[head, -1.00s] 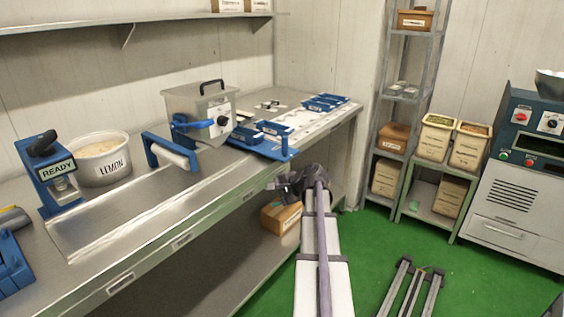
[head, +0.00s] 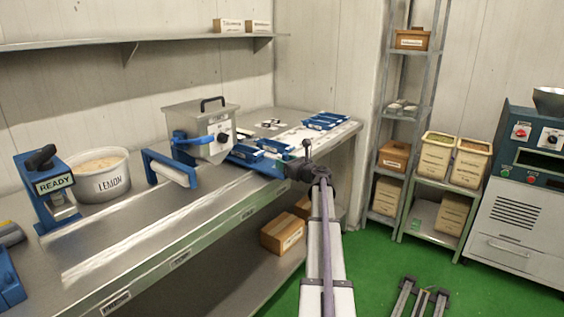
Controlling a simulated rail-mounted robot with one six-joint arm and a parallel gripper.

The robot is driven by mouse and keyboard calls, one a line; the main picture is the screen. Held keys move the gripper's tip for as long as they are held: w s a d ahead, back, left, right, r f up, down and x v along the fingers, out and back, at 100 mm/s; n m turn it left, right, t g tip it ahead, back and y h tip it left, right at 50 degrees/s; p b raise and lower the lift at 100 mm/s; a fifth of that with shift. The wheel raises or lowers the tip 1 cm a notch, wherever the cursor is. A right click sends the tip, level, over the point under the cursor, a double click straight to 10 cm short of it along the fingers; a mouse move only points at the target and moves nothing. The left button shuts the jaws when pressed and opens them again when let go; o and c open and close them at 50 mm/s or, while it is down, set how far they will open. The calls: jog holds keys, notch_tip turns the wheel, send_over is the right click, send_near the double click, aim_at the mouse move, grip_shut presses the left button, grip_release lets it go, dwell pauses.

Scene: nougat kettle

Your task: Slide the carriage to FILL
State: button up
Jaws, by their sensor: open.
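The blue carriage (head: 266,168) lies low on the steel bench, right of the grey hopper with the black handle (head: 203,128). Blue trays (head: 245,153) sit on or beside it; I cannot tell which. My gripper (head: 301,168) is at the bench's front edge, by the carriage's right end, with a dark upright part sticking up. It looks empty, and its jaws are open. The carriage's right end is hidden behind my gripper, so I cannot tell whether they touch. No FILL mark is readable.
A blue-framed roller (head: 170,168), a LEMON tub (head: 101,175) and a blue READY device (head: 48,188) stand left on the bench. More blue trays (head: 326,121) lie at its far end. A box (head: 283,233) sits underneath.

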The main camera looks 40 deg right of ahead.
jog(key=shift+w, duration=1.15)
grip_shut()
